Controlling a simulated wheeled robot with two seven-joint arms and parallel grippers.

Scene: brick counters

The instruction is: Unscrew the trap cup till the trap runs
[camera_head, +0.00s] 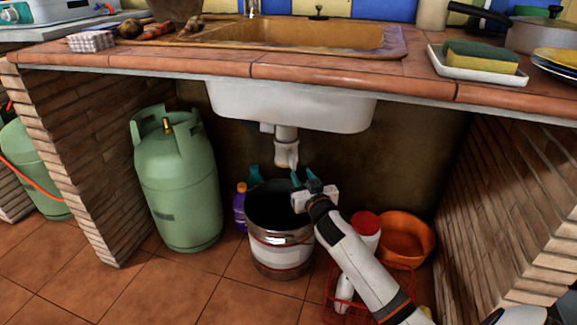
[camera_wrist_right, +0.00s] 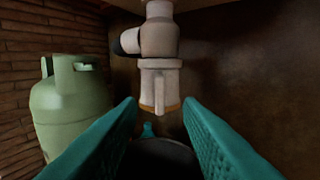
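The white trap (camera_head: 286,148) hangs from the drain below the sink, and its cup is at the bottom. In the right wrist view the ribbed cup (camera_wrist_right: 159,88) shows upright with an orange-brown band at its lower edge. My right gripper (camera_head: 305,179) is open, just below and to the right of the cup in the head view. In the wrist view its teal fingers (camera_wrist_right: 161,118) are spread wide, with the cup ahead between and above the tips; nothing is held. A metal bucket (camera_head: 279,250) stands under the trap. My left gripper is not in view.
A green gas cylinder (camera_head: 176,182) stands left of the bucket. A purple bottle (camera_head: 240,208) is beside the bucket. A red basket (camera_head: 345,296) and an orange basin (camera_head: 405,237) are on the right. The white sink underside (camera_head: 290,108) is above.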

